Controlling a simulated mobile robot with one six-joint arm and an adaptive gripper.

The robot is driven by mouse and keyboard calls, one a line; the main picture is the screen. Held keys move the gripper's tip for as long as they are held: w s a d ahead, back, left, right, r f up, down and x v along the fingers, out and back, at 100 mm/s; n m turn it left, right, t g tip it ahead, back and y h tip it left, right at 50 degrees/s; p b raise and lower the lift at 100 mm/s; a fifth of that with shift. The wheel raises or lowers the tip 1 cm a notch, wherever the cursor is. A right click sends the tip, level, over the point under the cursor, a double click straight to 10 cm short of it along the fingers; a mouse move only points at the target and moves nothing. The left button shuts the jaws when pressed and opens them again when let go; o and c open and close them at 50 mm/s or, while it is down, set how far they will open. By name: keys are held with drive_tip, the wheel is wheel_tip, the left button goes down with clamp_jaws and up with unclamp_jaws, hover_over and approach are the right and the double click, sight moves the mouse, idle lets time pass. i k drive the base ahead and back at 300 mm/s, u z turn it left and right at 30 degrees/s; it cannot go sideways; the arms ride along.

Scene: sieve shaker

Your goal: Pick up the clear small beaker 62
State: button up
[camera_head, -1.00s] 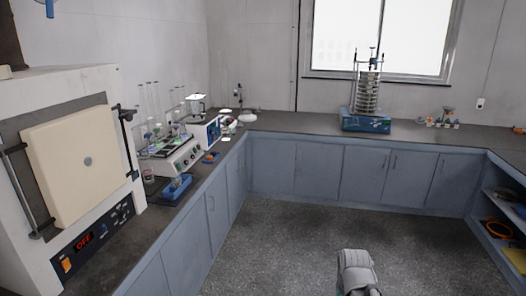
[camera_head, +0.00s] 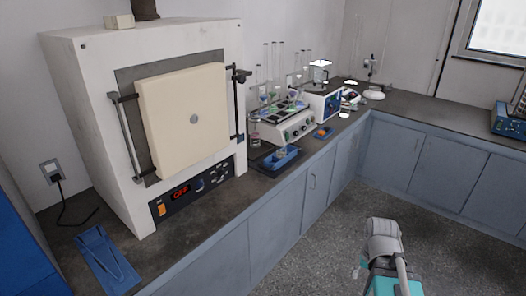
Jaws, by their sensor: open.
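Clear glassware stands on the left counter, small in the view. A clear beaker-like vessel (camera_head: 320,75) is on a white and blue device (camera_head: 322,104). A small clear glass container (camera_head: 254,134) stands left of the white multi-knob unit (camera_head: 290,126), close to the furnace. I cannot tell which of these, if either, is beaker 62, as no label is readable. Part of my arm shows at the bottom right over the floor, away from the counter. My gripper itself is not in view.
Tall glass tubes (camera_head: 268,70) rise behind the multi-knob unit. A blue tray (camera_head: 280,158) lies near the counter edge. The sieve shaker's blue base (camera_head: 508,122) shows at right. The floor (camera_head: 320,250) is clear.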

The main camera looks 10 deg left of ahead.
sight(281, 154)
drive_tip(key=u, duration=0.25)
drive_tip(key=i, duration=0.55)
drive_tip(key=u, duration=0.9)
drive_tip(key=i, duration=0.7)
drive_tip(key=u, duration=0.35)
drive_tip(key=k, duration=0.95)
drive_tip(key=u, duration=0.15)
drive_tip(key=i, duration=0.45)
